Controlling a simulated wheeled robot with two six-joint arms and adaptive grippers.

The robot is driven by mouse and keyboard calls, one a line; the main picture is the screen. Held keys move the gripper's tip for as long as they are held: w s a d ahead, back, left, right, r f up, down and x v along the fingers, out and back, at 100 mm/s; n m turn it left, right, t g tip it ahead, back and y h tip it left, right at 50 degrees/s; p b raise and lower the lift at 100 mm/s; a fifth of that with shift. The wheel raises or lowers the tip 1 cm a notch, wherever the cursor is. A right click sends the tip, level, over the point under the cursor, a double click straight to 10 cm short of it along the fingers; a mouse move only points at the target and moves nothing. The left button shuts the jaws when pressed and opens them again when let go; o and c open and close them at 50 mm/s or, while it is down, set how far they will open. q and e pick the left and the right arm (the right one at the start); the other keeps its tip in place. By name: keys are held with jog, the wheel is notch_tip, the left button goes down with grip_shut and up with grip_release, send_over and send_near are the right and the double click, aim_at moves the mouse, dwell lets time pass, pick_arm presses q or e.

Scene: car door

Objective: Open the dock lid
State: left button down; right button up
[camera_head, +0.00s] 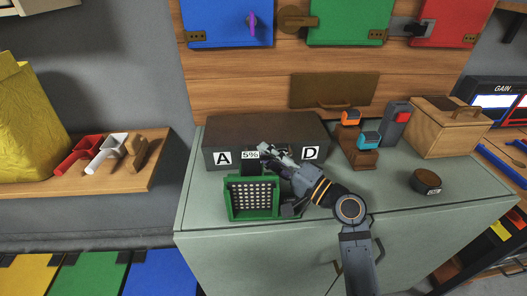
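A long dark brown box with labels "A", "5%" and "D" (265,130) stands at the back of the grey-green bench; it looks like the dock, and its top appears closed. My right gripper (268,153) reaches in from the front right and is at the box's front face, between the "5%" and "D" labels. Its fingers are small and overlap the dark face, so I cannot tell whether they are open or shut, or whether they touch the box. The gripper and arm hide part of the front face. My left gripper is not in view.
A green-framed grille block (252,198) stands close in front of the box, left of my arm. A brown stand with orange and blue-topped items (360,156), a wooden box (447,127) and a round dark puck (425,181) are to the right. The bench's left front is clear.

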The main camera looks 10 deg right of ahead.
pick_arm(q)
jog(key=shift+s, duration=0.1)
pick_arm(e)
jog(key=shift+s+d, duration=0.1)
jog(key=shift+c, duration=0.4)
grip_shut()
